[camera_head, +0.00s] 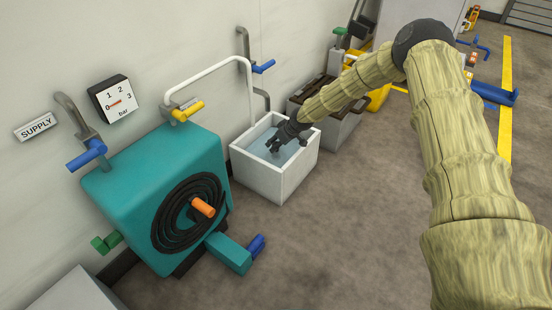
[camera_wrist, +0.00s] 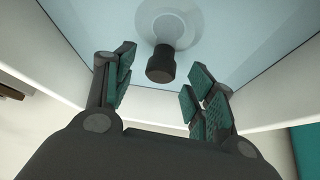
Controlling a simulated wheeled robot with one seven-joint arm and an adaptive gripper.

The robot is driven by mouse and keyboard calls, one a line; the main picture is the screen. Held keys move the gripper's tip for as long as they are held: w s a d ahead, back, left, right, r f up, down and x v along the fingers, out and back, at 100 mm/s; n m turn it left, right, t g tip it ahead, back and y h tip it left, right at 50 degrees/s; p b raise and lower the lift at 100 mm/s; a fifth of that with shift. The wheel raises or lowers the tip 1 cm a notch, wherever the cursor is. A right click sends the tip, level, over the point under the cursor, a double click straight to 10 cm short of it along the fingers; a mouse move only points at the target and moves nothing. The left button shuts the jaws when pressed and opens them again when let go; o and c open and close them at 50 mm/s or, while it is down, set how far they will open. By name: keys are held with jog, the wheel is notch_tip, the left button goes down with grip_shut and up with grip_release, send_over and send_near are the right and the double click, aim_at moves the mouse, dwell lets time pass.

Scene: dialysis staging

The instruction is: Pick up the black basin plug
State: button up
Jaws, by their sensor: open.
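The black basin plug (camera_wrist: 161,66) shows in the wrist view as a short dark cylinder at the top middle, standing over a pale round drain area (camera_wrist: 168,24) in the basin floor. My gripper (camera_wrist: 158,82) is open, its two green-padded fingers on either side of and a little short of the plug, with nothing between them. In the head view my gripper (camera_head: 279,142) reaches down into the white basin (camera_head: 274,181), which holds pale blue water. The plug is hidden or too small to tell there.
A white pipe (camera_head: 213,66) arches over to the basin's back. A teal machine (camera_head: 150,172) with a coiled black hose stands to the left. A grey bin (camera_head: 338,131) with a brown top stands just right of the basin. The floor (camera_head: 340,230) in front is clear.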

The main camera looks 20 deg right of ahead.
jog(key=shift+b+x, duration=0.4)
jog(key=shift+x, duration=0.75)
jog(key=shift+s, duration=0.1)
grip_shut()
